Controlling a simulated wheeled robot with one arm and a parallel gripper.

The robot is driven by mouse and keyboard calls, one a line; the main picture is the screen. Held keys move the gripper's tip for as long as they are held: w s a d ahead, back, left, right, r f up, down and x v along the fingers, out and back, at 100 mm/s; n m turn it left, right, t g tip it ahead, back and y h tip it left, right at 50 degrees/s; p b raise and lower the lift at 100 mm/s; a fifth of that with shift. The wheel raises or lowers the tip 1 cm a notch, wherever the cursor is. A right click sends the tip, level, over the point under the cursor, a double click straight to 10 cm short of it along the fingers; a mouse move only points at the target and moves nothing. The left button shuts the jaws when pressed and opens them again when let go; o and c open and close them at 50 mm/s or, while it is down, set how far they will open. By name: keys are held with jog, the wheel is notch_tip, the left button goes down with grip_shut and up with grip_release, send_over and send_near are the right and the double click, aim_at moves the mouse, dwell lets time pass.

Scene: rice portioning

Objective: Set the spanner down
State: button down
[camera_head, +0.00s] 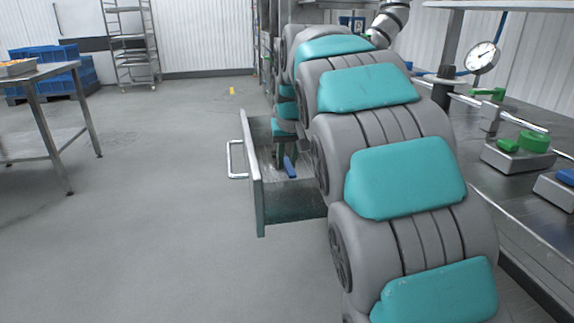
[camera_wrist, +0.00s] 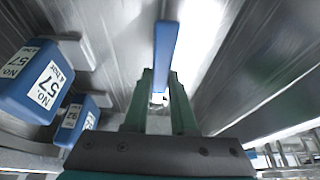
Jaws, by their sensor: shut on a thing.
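The spanner shows as a blue bar (camera_wrist: 165,45) in the wrist view, pointing away from me between the green fingers of my gripper (camera_wrist: 158,98). My gripper is shut on it. In the head view the blue spanner (camera_head: 290,168) is inside the outline of an open drawer (camera_head: 256,190), below my gripper (camera_head: 284,153). My arm hides part of the drawer and much of the gripper. I cannot tell whether the spanner touches the drawer floor.
In the wrist view, blue blocks with white number labels (camera_wrist: 30,80) are at the left. A metal bench (camera_head: 520,180) with green-knobbed fittings and a gauge (camera_head: 482,57) is at the right. A steel table (camera_head: 40,75) stands at the left. The floor between is clear.

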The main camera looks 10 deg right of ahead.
jog(key=shift+f, duration=0.7)
jog(key=shift+f, duration=0.2)
jog(key=c, duration=0.7)
grip_release()
jog(key=shift+c, duration=0.2)
jog(key=shift+r, duration=0.1)
jog(key=v, duration=1.2)
jog(key=shift+r, duration=0.15)
